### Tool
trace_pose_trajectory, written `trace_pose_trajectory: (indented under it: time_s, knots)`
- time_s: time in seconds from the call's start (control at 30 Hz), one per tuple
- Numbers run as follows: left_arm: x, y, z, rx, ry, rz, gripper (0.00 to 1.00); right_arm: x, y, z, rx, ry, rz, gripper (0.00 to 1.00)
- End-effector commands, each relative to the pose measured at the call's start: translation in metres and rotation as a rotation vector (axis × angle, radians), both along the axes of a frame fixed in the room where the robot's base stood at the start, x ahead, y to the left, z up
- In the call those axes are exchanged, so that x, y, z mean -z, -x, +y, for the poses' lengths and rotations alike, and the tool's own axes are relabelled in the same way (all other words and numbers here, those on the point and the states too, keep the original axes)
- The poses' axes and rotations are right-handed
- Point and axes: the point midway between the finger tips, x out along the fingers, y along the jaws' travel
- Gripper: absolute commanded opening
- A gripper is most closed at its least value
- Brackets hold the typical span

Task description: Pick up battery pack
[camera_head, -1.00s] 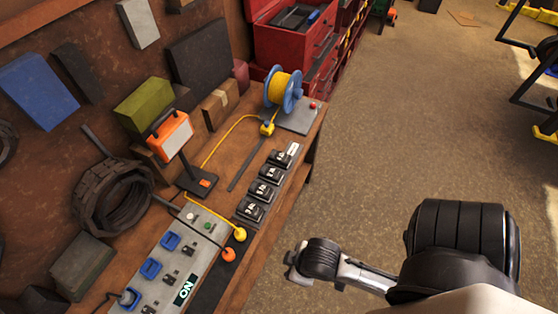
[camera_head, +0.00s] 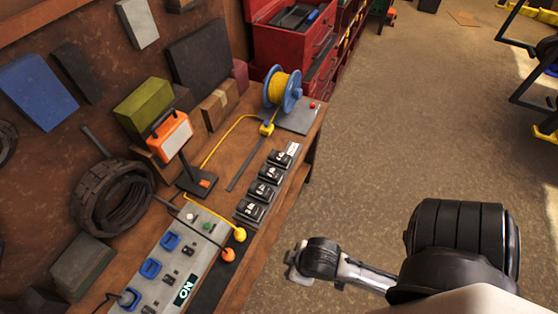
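Several black battery packs with white markings sit in a row on a dark strip along the bench's front edge. The nearest pack (camera_head: 250,211) is at the lower end, with another pack (camera_head: 262,190) just behind it. The farthest pack (camera_head: 280,158) is near a white label. My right arm reaches in from the lower right, and its end, with the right gripper (camera_head: 297,264), is over the floor, to the right of the bench and apart from the packs. Its fingers are too small and turned away to read. My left gripper is not in view.
The wooden bench (camera_head: 310,140) also holds a grey power panel (camera_head: 180,262) with blue sockets, an orange work lamp (camera_head: 170,135), a coiled black hose (camera_head: 112,200) and a blue reel (camera_head: 283,90) of yellow cord. A red tool chest (camera_head: 290,45) stands behind. The floor (camera_head: 420,120) at right is open.

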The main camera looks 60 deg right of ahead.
Motion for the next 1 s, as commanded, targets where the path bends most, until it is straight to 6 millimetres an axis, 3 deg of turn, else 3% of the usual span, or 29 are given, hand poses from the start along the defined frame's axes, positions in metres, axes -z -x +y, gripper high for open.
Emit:
trace_pose_trajectory:
  time_s: [0.33, 1.0]
  knots:
    - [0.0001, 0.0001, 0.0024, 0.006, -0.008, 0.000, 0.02, 0.0000, 0.0000, 0.0015, 0.004, -0.005, 0.000, 0.43]
    - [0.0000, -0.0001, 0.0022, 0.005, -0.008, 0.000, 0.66, 0.0002, 0.0002, -0.0014, -0.004, 0.005, 0.000, 0.43]
